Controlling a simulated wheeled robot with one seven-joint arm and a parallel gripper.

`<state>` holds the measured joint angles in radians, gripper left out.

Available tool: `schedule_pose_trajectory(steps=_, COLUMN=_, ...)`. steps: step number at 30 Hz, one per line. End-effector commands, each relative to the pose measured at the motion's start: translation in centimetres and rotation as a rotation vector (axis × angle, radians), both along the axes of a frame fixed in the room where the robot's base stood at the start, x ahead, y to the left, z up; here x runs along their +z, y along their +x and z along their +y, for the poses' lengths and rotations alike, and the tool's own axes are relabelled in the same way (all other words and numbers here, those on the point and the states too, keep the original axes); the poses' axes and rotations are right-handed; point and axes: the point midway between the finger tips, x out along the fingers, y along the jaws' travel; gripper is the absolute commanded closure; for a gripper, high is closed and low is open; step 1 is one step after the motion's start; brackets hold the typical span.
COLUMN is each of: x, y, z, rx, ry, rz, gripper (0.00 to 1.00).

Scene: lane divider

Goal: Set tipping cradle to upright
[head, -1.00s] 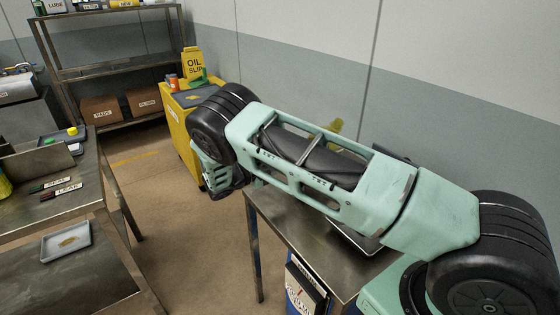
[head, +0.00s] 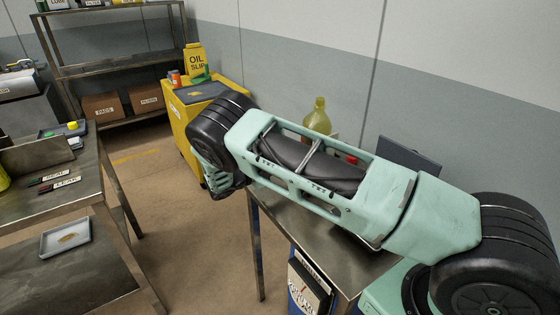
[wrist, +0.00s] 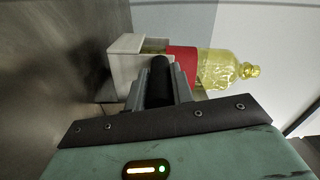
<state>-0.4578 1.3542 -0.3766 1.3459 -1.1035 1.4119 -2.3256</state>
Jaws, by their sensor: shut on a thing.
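The tipping cradle (wrist: 124,62) is a pale grey block, seen in the wrist view just beyond my gripper. It holds a clear yellow bottle (wrist: 220,70) with a red band. In the head view the bottle (head: 318,118) stands about upright, neck up, behind my arm; the cradle's lower part is hidden there. My gripper (wrist: 160,80) is shut on a dark round bar in front of the cradle, apparently its handle. My fingers are hidden in the head view.
The cradle's metal table (head: 290,232) runs under my arm, with a dark panel (head: 408,152) at the back. A small red thing (head: 352,159) shows behind my arm. A yellow cabinet (head: 190,125) stands beyond. Another metal table (head: 60,190) is at left, with open floor between.

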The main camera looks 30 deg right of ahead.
Motion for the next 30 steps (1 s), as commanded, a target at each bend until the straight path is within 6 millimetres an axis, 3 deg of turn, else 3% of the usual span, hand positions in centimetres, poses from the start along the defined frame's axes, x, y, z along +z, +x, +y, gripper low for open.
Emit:
schedule_pose_trajectory(steps=3, x=-0.91, y=-0.34, z=0.15, rx=-0.003, ry=0.005, rz=0.007, gripper=1.00)
schedule_pose_trajectory(steps=25, x=-1.26, y=-0.46, z=0.10, rx=-0.006, ry=0.007, rz=0.009, gripper=1.00)
schedule_pose_trajectory(steps=26, x=-1.27, y=-0.46, z=0.10, rx=-0.006, ry=0.007, rz=0.009, gripper=0.74)
schedule_pose_trajectory(steps=27, x=-1.26, y=-0.46, z=0.10, rx=-0.007, ry=0.006, rz=0.009, gripper=0.63)
schedule_pose_trajectory(steps=28, x=-1.22, y=-0.43, z=0.09, rx=-0.007, ry=0.006, rz=0.008, gripper=0.55)
schedule_pose_trajectory(steps=30, x=-1.10, y=-0.36, z=0.07, rx=-0.006, ry=0.005, rz=0.007, gripper=0.55)
